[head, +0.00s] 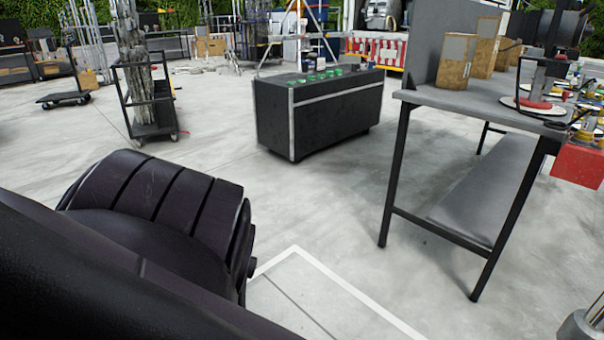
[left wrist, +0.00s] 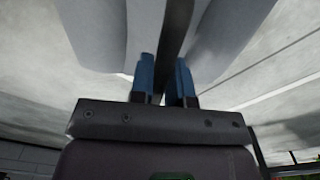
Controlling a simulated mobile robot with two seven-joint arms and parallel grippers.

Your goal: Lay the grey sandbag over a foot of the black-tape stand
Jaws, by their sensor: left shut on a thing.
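My left gripper (left wrist: 164,82) shows in the left wrist view, with its two blue fingers shut on a dark strap. The grey sandbag (left wrist: 100,30) fills the top of that view, with pale grey lobes on both sides of the strap. The bag hangs from the fingers over the pale floor, and its far end is cut off. In the head view my dark left arm covers the lower left, and neither the gripper nor the bag shows. I cannot make out the black-tape stand in either view.
A grey workbench (head: 440,97) with boxes and tape rolls stands at the right. A black case (head: 335,115) stands ahead, and a wheeled cart (head: 155,128) is farther left. White lines mark the floor in front. A metal post (head: 582,328) shows at the bottom right. The middle floor is clear.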

